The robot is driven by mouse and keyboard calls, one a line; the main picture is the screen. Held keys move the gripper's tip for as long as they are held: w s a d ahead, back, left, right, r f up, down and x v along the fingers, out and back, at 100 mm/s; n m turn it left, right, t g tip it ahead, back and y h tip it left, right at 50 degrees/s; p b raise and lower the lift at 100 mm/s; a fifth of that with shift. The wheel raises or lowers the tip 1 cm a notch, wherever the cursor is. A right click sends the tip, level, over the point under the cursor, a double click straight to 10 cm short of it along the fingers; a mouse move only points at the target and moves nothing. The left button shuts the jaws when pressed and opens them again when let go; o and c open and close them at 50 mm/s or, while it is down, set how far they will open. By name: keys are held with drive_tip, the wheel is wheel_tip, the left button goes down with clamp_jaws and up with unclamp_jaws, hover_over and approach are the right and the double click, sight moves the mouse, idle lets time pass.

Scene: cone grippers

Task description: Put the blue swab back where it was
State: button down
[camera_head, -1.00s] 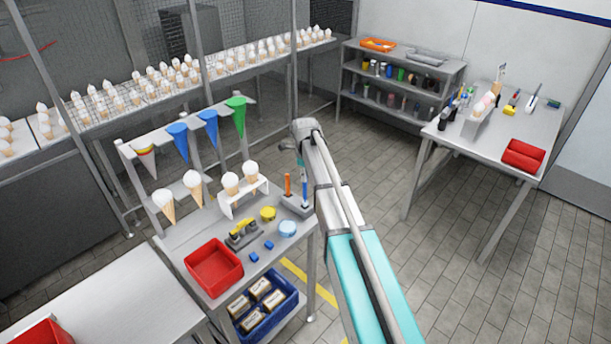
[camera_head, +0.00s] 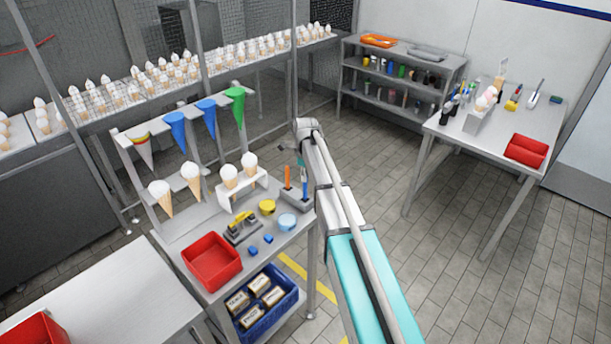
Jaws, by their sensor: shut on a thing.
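The blue swab (camera_head: 304,186) stands upright at the grey holder block (camera_head: 296,200) on the near table, beside an orange swab (camera_head: 288,177). Its lower end is at the block; I cannot tell how deep it sits. My gripper (camera_head: 302,169) points down over the block and is shut on the blue swab's upper part. The fingers are small and partly hidden by my arm.
Left of the block are a yellow round tub (camera_head: 267,207), a light-blue tub (camera_head: 287,222), a rack with two cones (camera_head: 240,188) and a red tray (camera_head: 212,261). Blue and green cones (camera_head: 206,117) hang behind. Floor is clear to the right.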

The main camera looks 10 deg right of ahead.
drive_tip(key=shift+f+b, duration=0.45)
drive_tip(key=shift+f, duration=0.05)
drive_tip(key=c, duration=0.5)
unclamp_jaws()
drive_tip(key=shift+c, duration=0.2)
drive_tip(key=shift+r, duration=0.2)
